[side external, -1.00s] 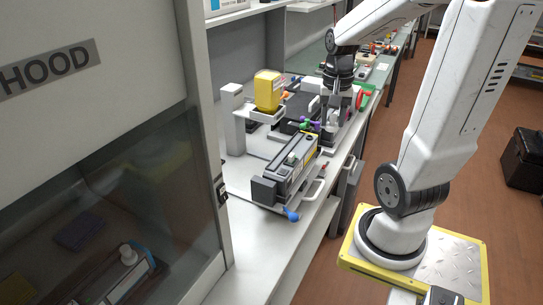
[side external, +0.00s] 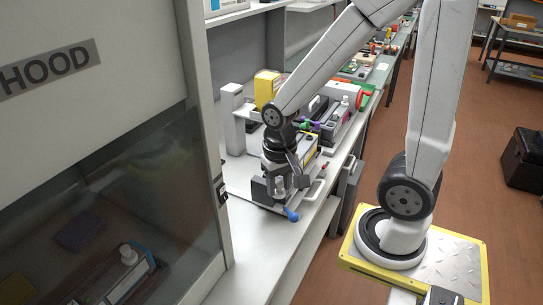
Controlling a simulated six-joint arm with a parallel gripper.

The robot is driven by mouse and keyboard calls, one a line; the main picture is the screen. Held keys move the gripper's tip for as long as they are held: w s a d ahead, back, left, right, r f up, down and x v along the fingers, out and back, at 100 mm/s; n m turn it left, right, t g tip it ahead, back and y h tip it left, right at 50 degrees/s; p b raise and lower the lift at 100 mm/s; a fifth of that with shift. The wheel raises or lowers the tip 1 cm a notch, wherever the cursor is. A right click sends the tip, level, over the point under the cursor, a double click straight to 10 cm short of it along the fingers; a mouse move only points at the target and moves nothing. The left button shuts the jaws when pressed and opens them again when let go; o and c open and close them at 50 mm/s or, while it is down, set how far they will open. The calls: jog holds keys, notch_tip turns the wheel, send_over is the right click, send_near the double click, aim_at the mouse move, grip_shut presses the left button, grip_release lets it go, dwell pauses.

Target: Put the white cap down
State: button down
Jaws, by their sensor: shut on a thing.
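A blue knob (side external: 291,214) sticks out at the cartridge's front. A yellow container (side external: 267,86) stands behind my arm. The bench (side external: 262,250) is clear in front; the hood (side external: 95,130) stands at left.

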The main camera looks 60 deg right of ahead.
jog(key=s+a+f+n, duration=0.2)
jog(key=a+f+n, duration=0.35)
jog(key=a, duration=0.55)
send_over(236, 300)
jog(key=shift+f+m, duration=0.25)
jog(key=shift+f, duration=0.15)
jog(key=shift+f, duration=0.1)
jog(key=shift+f, duration=2.15)
jog(key=shift+f, duration=1.8)
